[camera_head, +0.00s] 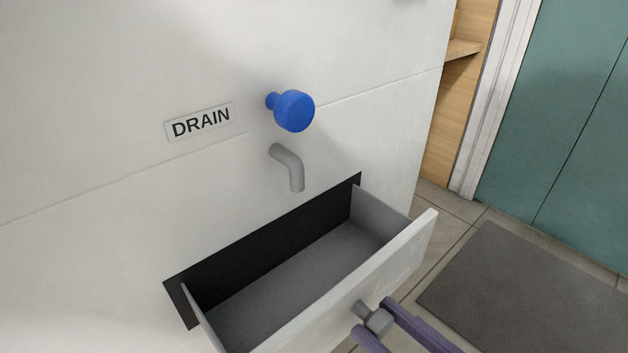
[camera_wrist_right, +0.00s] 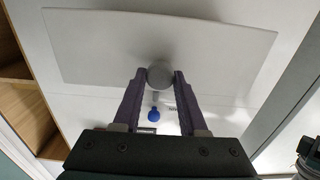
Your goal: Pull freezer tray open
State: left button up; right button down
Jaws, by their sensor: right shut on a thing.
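The freezer tray (camera_head: 405,262) is a drawer with a pale front and a grey inside, standing out from the white panel in the head view. Its inside looks empty. A round grey knob (camera_head: 379,320) sits on its front and also shows in the right wrist view (camera_wrist_right: 160,75). My right gripper (camera_head: 371,319) has purple fingers, one on each side of the knob, and is shut on it. In the wrist view the tray front (camera_wrist_right: 90,50) lies beyond the fingertips. My left gripper is not in view.
Above the tray, a grey spout (camera_head: 290,168), a blue knob (camera_head: 293,111) and a "DRAIN" label (camera_head: 200,123) are on the white panel (camera_head: 80,130). At right are a dark mat (camera_head: 530,290), teal doors (camera_head: 570,110) and a wooden shelf (camera_head: 461,49). The tiled floor looks clear.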

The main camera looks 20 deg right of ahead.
jog(key=shift+c, duration=2.4)
grip_release()
jog(key=shift+s+d, duration=0.15)
jog(key=shift+s, duration=0.15)
jog(key=p+v, duration=0.2)
jog(key=v, duration=0.7)
jog(key=shift+s, duration=0.15)
